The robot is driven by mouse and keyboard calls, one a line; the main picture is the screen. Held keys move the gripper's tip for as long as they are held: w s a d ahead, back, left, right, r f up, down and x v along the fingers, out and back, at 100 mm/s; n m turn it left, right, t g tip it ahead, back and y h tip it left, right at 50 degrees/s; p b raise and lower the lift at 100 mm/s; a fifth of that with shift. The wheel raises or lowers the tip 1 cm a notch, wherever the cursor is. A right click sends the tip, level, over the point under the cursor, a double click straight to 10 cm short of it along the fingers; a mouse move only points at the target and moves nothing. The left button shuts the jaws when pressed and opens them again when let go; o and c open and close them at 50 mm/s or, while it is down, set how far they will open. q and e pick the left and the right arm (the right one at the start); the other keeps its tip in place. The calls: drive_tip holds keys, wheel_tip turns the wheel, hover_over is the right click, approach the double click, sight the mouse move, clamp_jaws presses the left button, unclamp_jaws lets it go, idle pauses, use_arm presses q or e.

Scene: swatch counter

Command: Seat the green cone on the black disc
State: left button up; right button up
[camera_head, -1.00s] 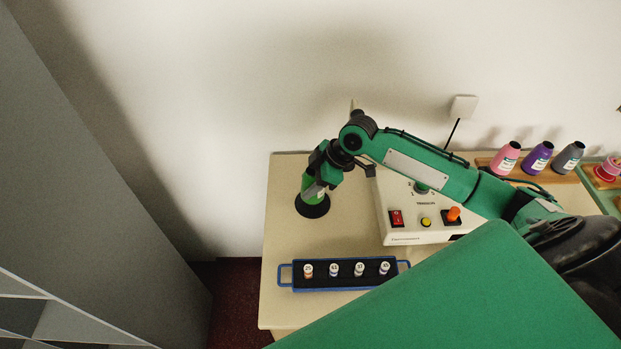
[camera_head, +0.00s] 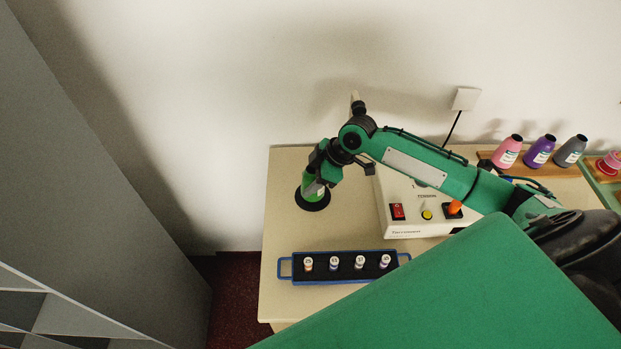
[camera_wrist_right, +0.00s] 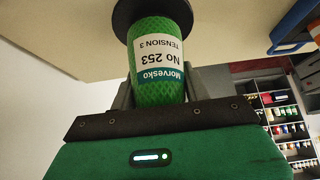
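The green cone (camera_head: 311,187) is in my right gripper (camera_head: 323,170), above the back left of the table. In the right wrist view the cone (camera_wrist_right: 157,72) has a white and teal label, and the grey fingers (camera_wrist_right: 165,86) are closed about its sides. The black disc (camera_head: 312,204) lies flat on the table directly at the cone's far end. It also shows in the wrist view (camera_wrist_right: 130,10), behind that end. The cone looks close to the disc or touching it; I cannot tell if a gap is left. My left gripper is not in view.
A white control box (camera_head: 405,222) with a red switch and orange knob stands right of the disc. A blue-handled tray (camera_head: 322,283) with several small spools lies in front. Pink, purple and grey cones (camera_head: 540,152) stand on a wooden rack at the back right.

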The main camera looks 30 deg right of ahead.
drive_tip(key=o, duration=0.5)
drive_tip(key=b+v, duration=0.1)
drive_tip(key=v, duration=0.6)
drive_tip(key=shift+r+b, duration=0.25)
drive_tip(key=shift+b, duration=0.15)
drive_tip(key=shift+d, duration=0.1)
